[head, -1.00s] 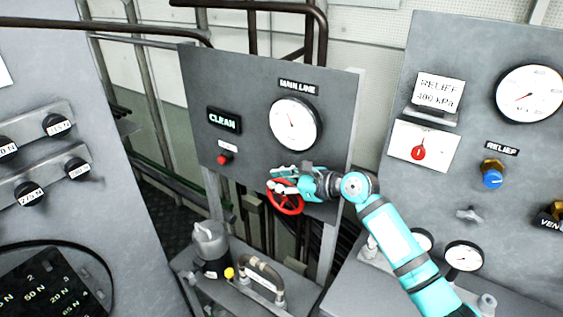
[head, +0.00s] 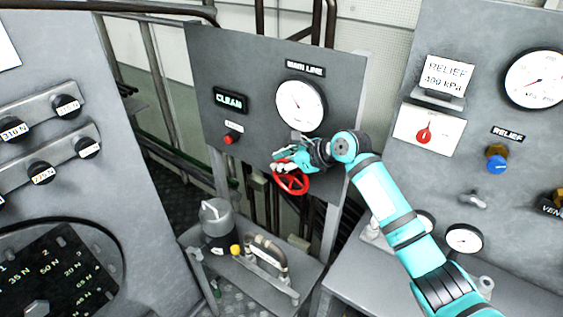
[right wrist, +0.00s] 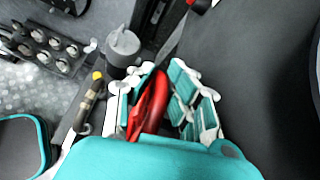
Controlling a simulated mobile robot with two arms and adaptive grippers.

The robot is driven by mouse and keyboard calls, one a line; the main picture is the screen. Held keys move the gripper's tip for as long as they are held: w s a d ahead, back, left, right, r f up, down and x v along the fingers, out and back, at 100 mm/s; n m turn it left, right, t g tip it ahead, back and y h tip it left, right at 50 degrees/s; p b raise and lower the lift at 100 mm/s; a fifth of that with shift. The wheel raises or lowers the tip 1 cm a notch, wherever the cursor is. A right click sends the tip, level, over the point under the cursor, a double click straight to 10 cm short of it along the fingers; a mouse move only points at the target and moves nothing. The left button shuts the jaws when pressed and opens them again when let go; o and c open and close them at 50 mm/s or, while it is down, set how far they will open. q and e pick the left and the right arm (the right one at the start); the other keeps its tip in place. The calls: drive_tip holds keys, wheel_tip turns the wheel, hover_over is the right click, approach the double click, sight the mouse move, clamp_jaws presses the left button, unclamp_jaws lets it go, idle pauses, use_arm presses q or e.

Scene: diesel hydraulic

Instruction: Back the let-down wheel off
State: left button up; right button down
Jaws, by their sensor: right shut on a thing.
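The red let-down wheel (head: 291,181) sits low on the grey panel under the main line gauge. My right gripper (head: 284,165) is at the upper left of its rim and shut on it. In the right wrist view the red rim (right wrist: 152,105) runs between the two teal-and-white fingers of the right gripper (right wrist: 165,95). The wheel's hub and stem are mostly hidden by the gripper. The main line gauge (head: 301,105) has its needle near the upper left. My left gripper is not in view.
A red button (head: 231,138) and CLEAN sign (head: 230,100) are left of the wheel. A grey canister (head: 216,220) and a hose fitting (head: 266,256) stand on the ledge below. The relief panel (head: 440,190) is at right, the weights rack (head: 50,150) at left.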

drive_tip(key=shift+w+r, duration=0.1)
drive_tip(key=shift+r, duration=0.05)
drive_tip(key=c, duration=1.6)
unclamp_jaws()
drive_tip(key=v, duration=1.2)
